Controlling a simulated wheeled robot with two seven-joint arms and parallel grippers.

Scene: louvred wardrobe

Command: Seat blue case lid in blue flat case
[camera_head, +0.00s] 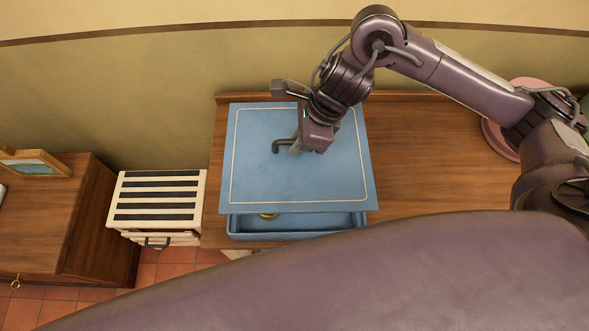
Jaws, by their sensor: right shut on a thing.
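The blue case lid (265,175) is a flat blue panel with a thin pale border line and a dark grey bent handle (279,146). My right gripper (296,150) comes in from the upper right and is shut on the lid at its handle; the fingertips are partly hidden. The blue flat case (300,236) lies under the lid on the wooden top. Its front wall and a strip of its inside show beyond the lid's front edge. The lid hides the rest, and I cannot tell how high it is above the case. My left gripper is not in view.
A small gold thing (268,215) shows inside the case's front strip. The wooden top (430,170) is clear to the right, up to a pink round thing (505,125). A cream slatted box (158,203) and a wooden cabinet (85,225) stand left. A wall runs behind.

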